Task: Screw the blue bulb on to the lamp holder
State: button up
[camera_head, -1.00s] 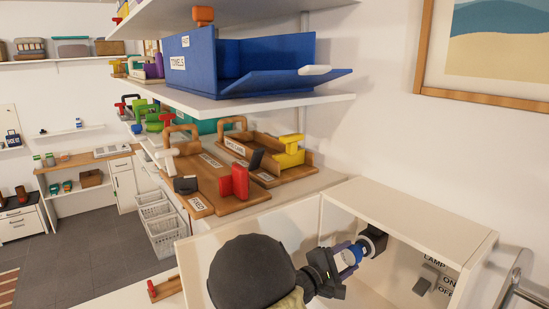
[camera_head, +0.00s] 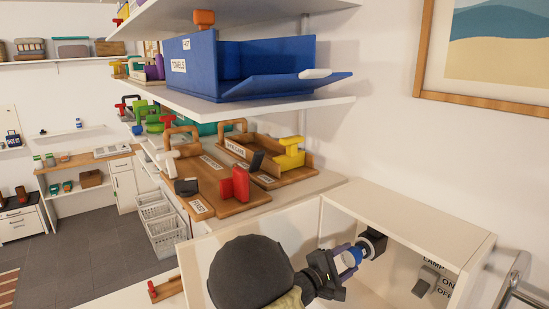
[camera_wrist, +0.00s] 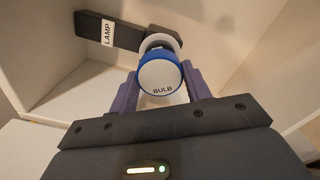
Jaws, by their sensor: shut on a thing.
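The blue bulb (camera_head: 353,257) is between the purple fingers of my gripper (camera_head: 349,259), in the open white box at the lower right. In the wrist view the bulb (camera_wrist: 160,77) shows a white face marked BULB and a blue rim. My gripper (camera_wrist: 161,86) is shut on it, one finger on each side. The dark lamp holder (camera_head: 376,243) is fixed inside the box, directly beyond the bulb. It also shows in the wrist view, behind the bulb, with its dark arm (camera_wrist: 128,36) labelled LAMP. The bulb lines up with the holder; how far it sits in is hidden.
The white box (camera_head: 420,222) has a top panel and side walls close around my gripper. A LAMP ON/OFF switch (camera_head: 427,281) is on its inner wall. Wooden trays (camera_head: 225,205) and a blue towel bin (camera_head: 245,75) stand on shelves above left. A metal rail (camera_head: 515,285) is at the right.

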jog(key=shift+d+r+m, duration=0.1)
jog(key=shift+d+m, duration=0.05)
jog(key=shift+m, duration=0.15)
dwell(0.6)
jog(key=shift+m+b, duration=0.75)
jog(key=shift+m, duration=2.05)
jog(key=shift+r, duration=0.1)
jog(key=o, duration=0.7)
jog(key=shift+c, duration=0.2)
jog(key=shift+o, duration=0.6)
jog(key=shift+d, duration=0.1)
jog(key=shift+w, duration=0.1)
jog(key=shift+s+a+f, duration=0.2)
jog(key=shift+s+a, duration=0.15)
jog(key=shift+a, duration=0.25)
jog(key=b+v, duration=0.5)
jog(key=v, duration=1.1)
